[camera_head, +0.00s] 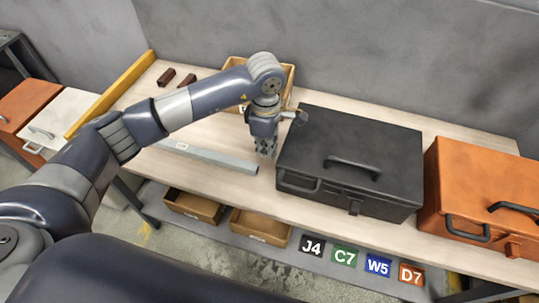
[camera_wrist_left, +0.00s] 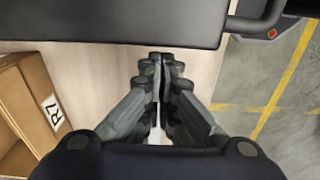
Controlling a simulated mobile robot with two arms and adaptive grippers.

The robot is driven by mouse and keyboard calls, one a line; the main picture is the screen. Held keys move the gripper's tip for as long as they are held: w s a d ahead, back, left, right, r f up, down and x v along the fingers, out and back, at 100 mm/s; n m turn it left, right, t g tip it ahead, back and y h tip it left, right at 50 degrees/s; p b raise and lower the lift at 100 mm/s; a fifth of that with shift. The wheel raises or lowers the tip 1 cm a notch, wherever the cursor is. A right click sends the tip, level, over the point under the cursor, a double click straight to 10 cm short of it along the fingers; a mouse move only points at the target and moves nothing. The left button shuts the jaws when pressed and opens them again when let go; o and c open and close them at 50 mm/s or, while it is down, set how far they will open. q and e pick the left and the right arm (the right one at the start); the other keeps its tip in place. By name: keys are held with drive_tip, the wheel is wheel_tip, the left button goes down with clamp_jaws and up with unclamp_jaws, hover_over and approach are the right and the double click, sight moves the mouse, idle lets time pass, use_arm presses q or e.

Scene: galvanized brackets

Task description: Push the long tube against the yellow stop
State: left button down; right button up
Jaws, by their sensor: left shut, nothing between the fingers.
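The long tube (camera_head: 218,159) is a grey square bar with a small pale label, lying flat on the table; my left arm covers part of its left stretch. The yellow stop (camera_head: 112,94) is a raised bar along the table's left edge. Whether the tube touches it is hidden by my arm. My left gripper (camera_head: 266,155) points down, shut and empty, just beyond the tube's right end; I cannot tell whether they touch. Its closed fingers (camera_wrist_left: 165,62) also show in the left wrist view. My right gripper is not in view.
A black toolbox (camera_head: 350,150) stands close on the right of my left gripper, with an orange toolbox (camera_head: 480,190) further right. A cardboard bin (camera_head: 288,75) stands behind the gripper. Two small brown pieces (camera_head: 166,77) lie at the back left. Bins (camera_head: 262,226) sit below the table.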

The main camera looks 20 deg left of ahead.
use_arm(q)
drive_tip(key=p, duration=0.2)
hover_over(266, 177)
wheel_tip(266, 177, down, 5)
drive_tip(key=shift+s+f, duration=0.1)
drive_tip(key=shift+s, duration=0.05)
drive_tip(key=f, duration=0.3)
drive_tip(key=shift+w+f, duration=0.2)
drive_tip(key=shift+f, duration=0.4)
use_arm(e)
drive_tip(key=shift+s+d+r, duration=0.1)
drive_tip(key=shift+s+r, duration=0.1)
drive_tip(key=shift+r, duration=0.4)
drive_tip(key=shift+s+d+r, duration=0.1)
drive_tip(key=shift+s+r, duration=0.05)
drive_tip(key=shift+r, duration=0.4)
